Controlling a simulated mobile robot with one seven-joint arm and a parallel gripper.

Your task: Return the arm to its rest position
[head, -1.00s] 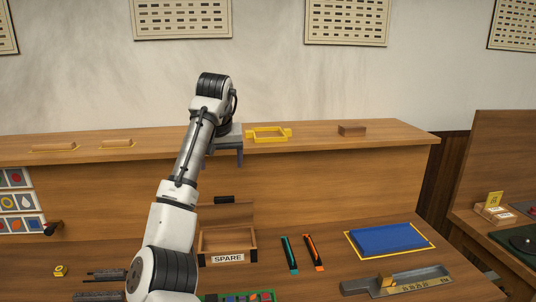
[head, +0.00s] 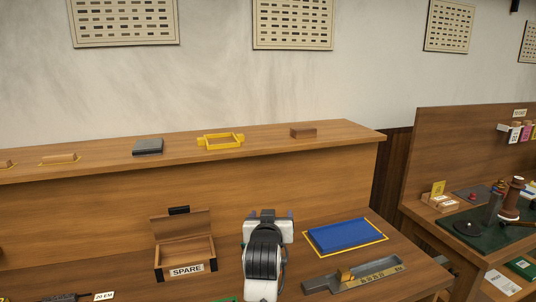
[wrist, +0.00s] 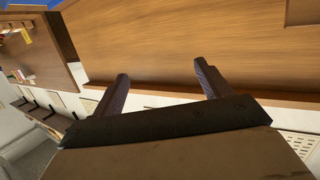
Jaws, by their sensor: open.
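My arm (head: 264,262) shows at the lower middle of the head view, folded low in front of the bench's upright back panel. In the wrist view my gripper (wrist: 163,86) has its two dark fingers spread wide with nothing between them. Beyond the fingers is a broad wooden surface; I cannot tell exactly how far off it is. In the head view the fingers are mostly hidden behind the wrist.
The SPARE box (head: 185,256) stands open to the left of my arm. A blue pad (head: 345,236) and a grey metal tray (head: 325,284) lie to the right. A yellow frame (head: 221,141), a dark grey block (head: 148,147) and a brown block (head: 303,132) sit on the shelf.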

